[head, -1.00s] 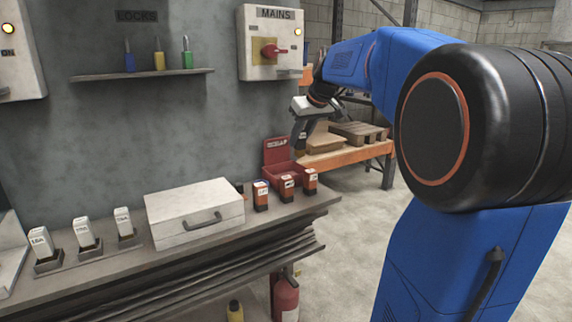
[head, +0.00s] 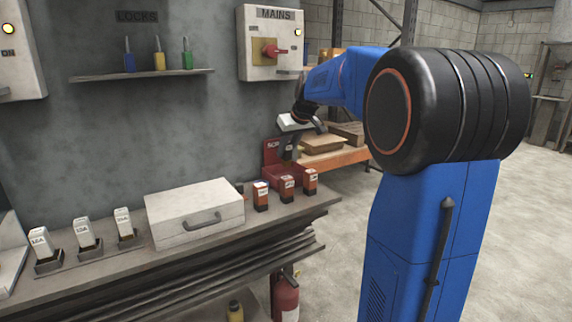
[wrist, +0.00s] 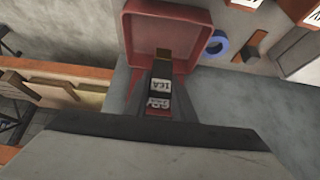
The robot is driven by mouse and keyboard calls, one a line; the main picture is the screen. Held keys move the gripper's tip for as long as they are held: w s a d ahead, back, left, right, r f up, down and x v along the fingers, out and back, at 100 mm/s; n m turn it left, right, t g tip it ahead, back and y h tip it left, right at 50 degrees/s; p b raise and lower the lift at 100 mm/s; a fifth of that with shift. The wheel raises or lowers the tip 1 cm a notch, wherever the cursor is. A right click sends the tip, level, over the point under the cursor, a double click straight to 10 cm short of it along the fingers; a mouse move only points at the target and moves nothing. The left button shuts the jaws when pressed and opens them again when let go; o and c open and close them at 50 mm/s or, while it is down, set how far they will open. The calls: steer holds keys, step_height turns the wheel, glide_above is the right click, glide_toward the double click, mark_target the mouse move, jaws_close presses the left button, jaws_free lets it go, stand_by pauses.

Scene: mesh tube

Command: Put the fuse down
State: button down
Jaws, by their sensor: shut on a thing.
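My gripper (wrist: 161,76) is shut on a fuse (wrist: 159,101) with a white label; the label seems to read 16A. In the wrist view the fuse lies between the fingers, over the opening of the red scrap bin (wrist: 136,35). In the head view my gripper (head: 289,150) points down at the red bin (head: 270,154), which stands at the far right end of the bench. The fuse is too small and dark there to make out. I cannot tell how far it is above the bin floor.
Several orange-and-black fuses (head: 287,189) stand on the bench just in front of the bin. A closed white case (head: 195,212) lies left of them. White fuses stand in holders (head: 83,236) at the left. A blue ring (wrist: 216,43) lies beside the bin.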

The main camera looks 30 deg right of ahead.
mark_target(286, 163)
step_height(286, 163, down, 5)
steer(key=shift+w+f, duration=0.15)
steer(key=shift+f, duration=0.15)
stand_by(0.4)
steer(key=c, duration=1.5)
jaws_free()
steer(key=shift+f, duration=0.1)
steer(key=v, duration=1.2)
